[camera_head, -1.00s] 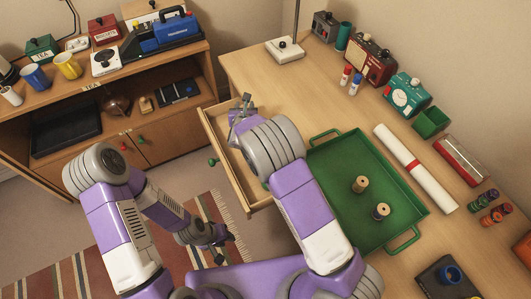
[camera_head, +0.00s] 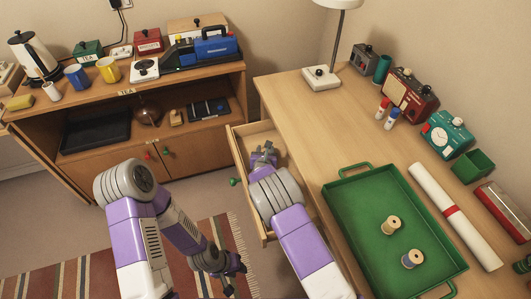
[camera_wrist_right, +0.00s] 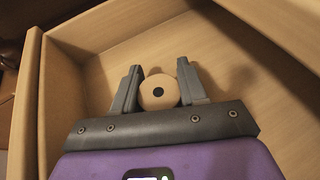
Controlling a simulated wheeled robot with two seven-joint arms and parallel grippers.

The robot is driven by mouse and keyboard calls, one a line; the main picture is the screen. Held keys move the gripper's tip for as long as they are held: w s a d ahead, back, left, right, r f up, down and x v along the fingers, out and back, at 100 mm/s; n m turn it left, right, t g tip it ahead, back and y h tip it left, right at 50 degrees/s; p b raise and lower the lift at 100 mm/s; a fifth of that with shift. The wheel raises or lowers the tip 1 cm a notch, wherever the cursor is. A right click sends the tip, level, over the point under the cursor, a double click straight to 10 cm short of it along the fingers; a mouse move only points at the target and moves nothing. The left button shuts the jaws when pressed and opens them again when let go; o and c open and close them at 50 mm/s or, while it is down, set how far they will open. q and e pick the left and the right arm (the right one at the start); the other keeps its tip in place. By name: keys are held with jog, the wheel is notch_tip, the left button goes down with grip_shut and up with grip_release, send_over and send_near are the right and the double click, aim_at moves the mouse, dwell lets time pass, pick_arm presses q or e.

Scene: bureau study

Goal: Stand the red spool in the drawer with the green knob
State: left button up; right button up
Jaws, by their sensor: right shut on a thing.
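The drawer with the green knob (camera_head: 234,182) is pulled out of the desk, and its wooden front rim (camera_head: 243,190) shows. My right gripper (camera_head: 263,155) is inside the drawer. In the right wrist view my right gripper (camera_wrist_right: 159,90) is shut on a spool (camera_wrist_right: 158,94), seen end-on with its pale face and dark hole towards the camera. Its red side is hidden. I cannot tell whether it touches the drawer floor (camera_wrist_right: 215,55). My left gripper (camera_head: 234,276) hangs low over the rug, empty, its fingers apart.
A green tray (camera_head: 350,205) on the desk holds two other spools, one olive (camera_head: 391,225) and one dark blue (camera_head: 412,258). A lamp base (camera_head: 321,78) stands at the desk's far end. The drawer walls stand close around my right gripper.

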jog(key=shift+r, duration=0.15)
jog(key=shift+f, duration=0.2)
jog(key=o, duration=1)
jog(key=shift+r, duration=0.15)
jog(key=shift+s+r, duration=0.15)
jog(key=p+v, duration=0.3)
jog(key=v, duration=0.8)
jog(key=shift+s+p, duration=0.3)
jog(key=shift+s, duration=0.05)
